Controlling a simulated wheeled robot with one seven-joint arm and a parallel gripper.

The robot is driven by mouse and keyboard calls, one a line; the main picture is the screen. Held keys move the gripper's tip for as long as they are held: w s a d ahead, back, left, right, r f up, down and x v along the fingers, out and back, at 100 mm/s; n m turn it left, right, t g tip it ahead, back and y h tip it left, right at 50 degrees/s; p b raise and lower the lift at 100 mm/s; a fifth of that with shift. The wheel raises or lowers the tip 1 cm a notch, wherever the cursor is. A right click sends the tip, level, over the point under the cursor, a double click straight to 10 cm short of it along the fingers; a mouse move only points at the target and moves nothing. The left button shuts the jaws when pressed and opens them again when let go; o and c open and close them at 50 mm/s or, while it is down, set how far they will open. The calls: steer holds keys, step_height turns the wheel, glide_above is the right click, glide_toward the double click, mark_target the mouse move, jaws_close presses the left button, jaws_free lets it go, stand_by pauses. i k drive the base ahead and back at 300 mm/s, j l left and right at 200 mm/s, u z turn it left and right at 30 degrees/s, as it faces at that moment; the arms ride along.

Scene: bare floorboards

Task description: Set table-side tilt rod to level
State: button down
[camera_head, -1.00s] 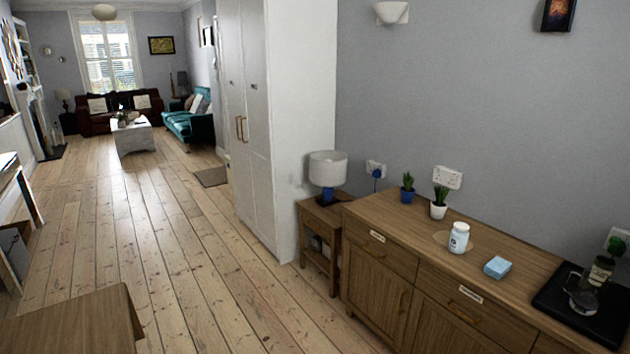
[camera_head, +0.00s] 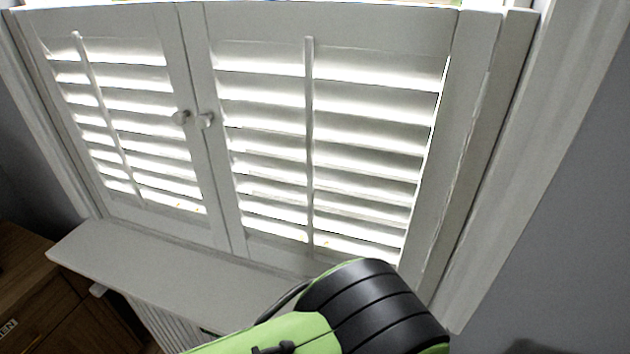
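White shutters with two panels stand over a window sill. The left panel (camera_head: 183,90) has a thin upright tilt rod (camera_head: 103,115) in front of its slats. The right panel (camera_head: 375,28) has another upright tilt rod (camera_head: 309,140). The slats on both panels are tilted, with bright light showing between them. I cannot tell from this view which rod is the table-side one. My gripper is out of view; only a green and black part of my arm shows at the bottom, below the right panel and apart from both rods in the picture.
A wooden cabinet (camera_head: 60,310) stands at the lower left. Grey wall is at the right.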

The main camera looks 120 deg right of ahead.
mark_target(308, 41)
steer(key=z, duration=4.4)
